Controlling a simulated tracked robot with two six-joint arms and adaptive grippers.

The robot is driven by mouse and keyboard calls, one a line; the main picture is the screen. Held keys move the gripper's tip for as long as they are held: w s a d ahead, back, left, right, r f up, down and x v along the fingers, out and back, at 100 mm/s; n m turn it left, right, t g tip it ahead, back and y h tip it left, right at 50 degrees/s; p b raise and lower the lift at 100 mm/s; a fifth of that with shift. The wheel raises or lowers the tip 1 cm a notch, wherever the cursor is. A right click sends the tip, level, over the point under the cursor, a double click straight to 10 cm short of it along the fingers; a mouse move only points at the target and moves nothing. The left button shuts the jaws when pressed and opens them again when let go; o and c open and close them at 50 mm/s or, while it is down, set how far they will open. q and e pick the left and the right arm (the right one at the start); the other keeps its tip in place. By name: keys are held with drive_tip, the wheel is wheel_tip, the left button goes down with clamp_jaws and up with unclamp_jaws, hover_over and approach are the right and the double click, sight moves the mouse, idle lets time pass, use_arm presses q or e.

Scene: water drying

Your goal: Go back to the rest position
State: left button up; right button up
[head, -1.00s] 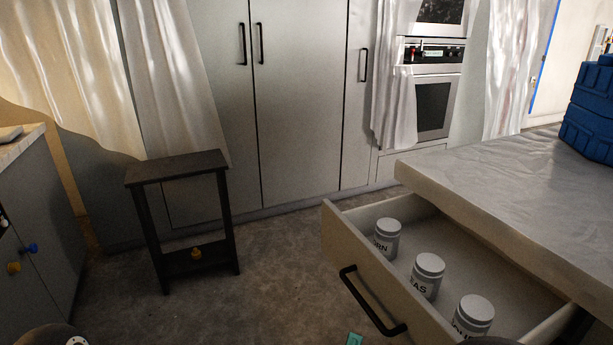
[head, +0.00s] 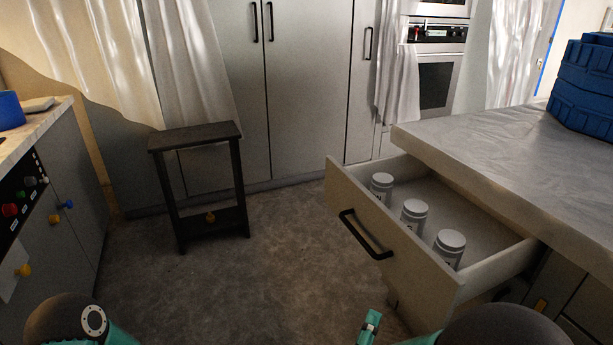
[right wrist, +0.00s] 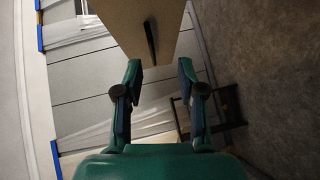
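My right gripper (head: 370,326) shows at the bottom of the head view as a small teal finger part, in front of and below the open drawer. In the right wrist view the right gripper (right wrist: 160,71) has its two fingers apart with nothing between the tips. The drawer front (right wrist: 140,22) with its dark handle lies beyond the fingertips there. A dark round joint and teal link (head: 85,322) of my left arm show at the bottom left of the head view. The left gripper itself is out of view.
The open drawer (head: 400,238) holds three white lidded jars (head: 413,214). A pale-topped counter (head: 500,160) carries a blue crate (head: 585,95). A dark small table (head: 195,137) stands on the left. A cabinet with coloured knobs (head: 65,204) is at far left. Middle floor is clear.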

drive_tip(key=d+f+m+g, duration=0.2)
drive_tip(key=d+f+g, duration=0.3)
drive_tip(key=d+f, duration=1)
drive_tip(key=s+a+f+m+g+y, duration=0.2)
drive_tip(key=f, duration=0.4)
drive_tip(key=s+a+f+m+g+y, duration=0.1)
drive_tip(key=f+m+y, duration=0.1)
drive_tip(key=f, duration=0.4)
drive_tip(key=s+a+f+m+g+y, duration=0.4)
drive_tip(key=s+a+m+g+y, duration=0.25)
drive_tip(key=s+a, duration=0.45)
use_arm(q)
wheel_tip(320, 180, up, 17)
drive_tip(key=p, duration=1.7)
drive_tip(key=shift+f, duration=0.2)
use_arm(e)
wheel_tip(320, 180, up, 17)
drive_tip(key=shift+s+d+f+m, duration=0.2)
drive_tip(key=shift+s+m, duration=0.1)
drive_tip(key=shift+m, duration=0.15)
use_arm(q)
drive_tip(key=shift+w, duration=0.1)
use_arm(e)
drive_tip(key=shift+t, duration=0.25)
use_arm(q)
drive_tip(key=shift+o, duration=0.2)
